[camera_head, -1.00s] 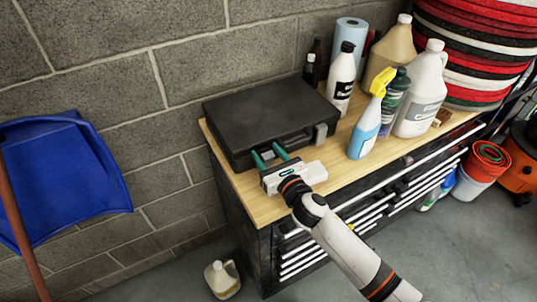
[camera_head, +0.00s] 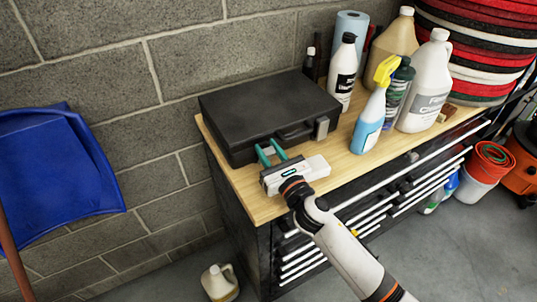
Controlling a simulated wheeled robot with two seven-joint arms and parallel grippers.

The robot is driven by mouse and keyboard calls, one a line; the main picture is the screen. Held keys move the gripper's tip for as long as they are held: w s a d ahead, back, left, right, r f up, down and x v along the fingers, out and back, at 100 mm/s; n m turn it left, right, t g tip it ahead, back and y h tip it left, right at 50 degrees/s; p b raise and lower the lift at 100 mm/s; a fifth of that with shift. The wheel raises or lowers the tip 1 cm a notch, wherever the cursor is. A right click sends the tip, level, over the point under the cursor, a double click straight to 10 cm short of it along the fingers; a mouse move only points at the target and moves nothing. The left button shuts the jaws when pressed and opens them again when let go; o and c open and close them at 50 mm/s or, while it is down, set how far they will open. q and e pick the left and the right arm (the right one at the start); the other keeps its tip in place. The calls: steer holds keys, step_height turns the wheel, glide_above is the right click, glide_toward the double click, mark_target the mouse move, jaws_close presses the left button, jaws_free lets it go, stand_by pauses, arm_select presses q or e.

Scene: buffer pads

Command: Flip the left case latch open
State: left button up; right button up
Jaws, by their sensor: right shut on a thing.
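A black case (camera_head: 270,110) lies closed on the wooden top of a tool cabinet, against the block wall. Its handle (camera_head: 293,133) and right latch (camera_head: 321,128) show on the front face. My right gripper (camera_head: 270,151) is at the left part of that front face, its green fingers pointing at the case. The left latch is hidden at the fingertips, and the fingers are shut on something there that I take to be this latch. Whether the latch is lifted cannot be seen. My left gripper is not in view.
A blue spray bottle (camera_head: 369,122), a white bottle (camera_head: 344,72) and a white jug (camera_head: 425,83) stand right of the case. The wooden top (camera_head: 256,203) is bare in front of the case. A blue dustpan (camera_head: 55,165) hangs at the left.

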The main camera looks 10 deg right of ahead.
steer(key=o, duration=1)
steer(key=b+v, duration=0.2)
steer(key=v, duration=0.9)
steer(key=shift+a+f+b, duration=0.1)
steer(key=shift+f+b, duration=0.05)
steer(key=shift+b, duration=0.2)
steer(key=shift+s+d, duration=0.25)
steer(key=shift+s, duration=0.3)
